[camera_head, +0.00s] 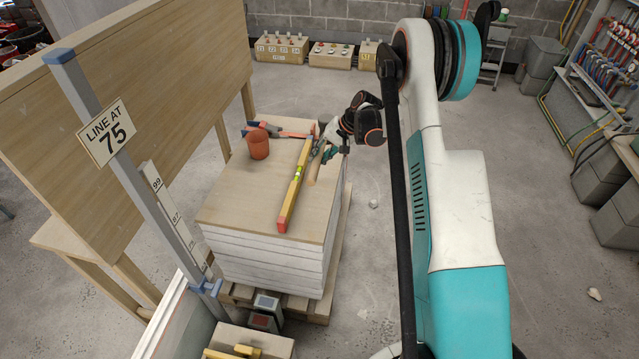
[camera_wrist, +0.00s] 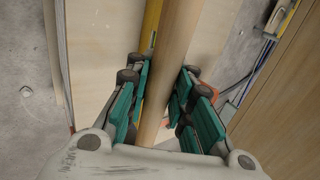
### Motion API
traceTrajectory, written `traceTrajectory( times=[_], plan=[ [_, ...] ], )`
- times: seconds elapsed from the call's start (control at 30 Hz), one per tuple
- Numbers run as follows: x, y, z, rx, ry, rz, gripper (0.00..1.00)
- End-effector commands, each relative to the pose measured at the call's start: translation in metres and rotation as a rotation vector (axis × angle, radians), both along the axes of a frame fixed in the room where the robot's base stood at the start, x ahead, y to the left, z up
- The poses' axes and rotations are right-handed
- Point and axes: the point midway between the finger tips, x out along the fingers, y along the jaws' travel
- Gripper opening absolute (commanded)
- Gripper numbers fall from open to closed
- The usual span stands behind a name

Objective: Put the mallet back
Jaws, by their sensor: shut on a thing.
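The mallet shows as a pale wooden handle (camera_wrist: 172,50) running up the middle of the wrist view between my fingers. My gripper (camera_wrist: 163,78) is shut on this handle. In the head view my gripper (camera_head: 330,143) is low over the far right part of a stack of boards (camera_head: 245,195), with the handle (camera_head: 314,167) pointing toward the front. I cannot make out the mallet's head. Whether the handle touches the boards is hard to tell.
A yellow-and-red spirit level (camera_head: 294,188) lies just left of the handle. A tall wooden panel (camera_head: 150,80) and a post with a sign (camera_head: 108,133) stand left. Floor right is mostly clear.

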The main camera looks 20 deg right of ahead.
Motion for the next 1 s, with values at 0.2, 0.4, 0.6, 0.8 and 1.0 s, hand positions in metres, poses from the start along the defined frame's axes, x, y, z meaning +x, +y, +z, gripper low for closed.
traceTrajectory(
  times=[0.2,0.4,0.6,0.8,1.0],
  plan=[
    [0.000,0.000,-0.054,0.001,-0.001,0.001,0.00],
    [0.000,0.000,-0.079,0.001,-0.001,0.001,0.00],
    [0.000,0.000,-0.089,0.000,-0.002,0.002,0.00],
    [0.000,0.000,-0.118,0.000,-0.002,0.002,0.00],
    [0.000,0.000,-0.125,0.000,0.000,0.001,0.00]
  ],
)
